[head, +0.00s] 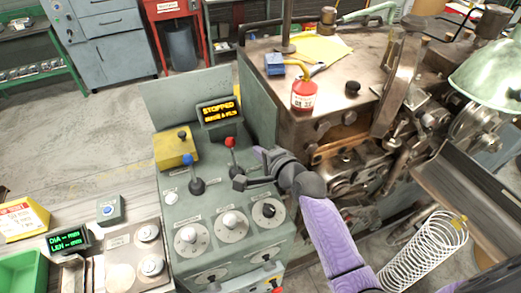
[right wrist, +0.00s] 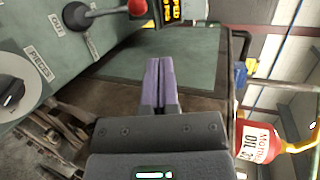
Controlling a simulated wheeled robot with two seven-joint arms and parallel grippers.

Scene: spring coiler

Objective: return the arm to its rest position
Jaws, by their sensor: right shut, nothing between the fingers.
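My right arm, purple and dark grey, reaches in from the lower right in the head view. Its right gripper (head: 259,153) is by the right edge of the green control panel (head: 165,232), close to the red-knobbed lever (head: 230,143). In the right wrist view the two purple fingers (right wrist: 158,85) are pressed together with nothing between them. The red knob (right wrist: 137,7) shows there at upper left, apart from the fingers. My left gripper is not in view.
A display (head: 218,110) reads STOPPED. A blue-knobbed lever (head: 188,160) stands left of the red one. A red oil can (head: 303,96) stands on the machine, right of the gripper. A wire coil (head: 428,250) and green lamp (head: 490,75) are at right.

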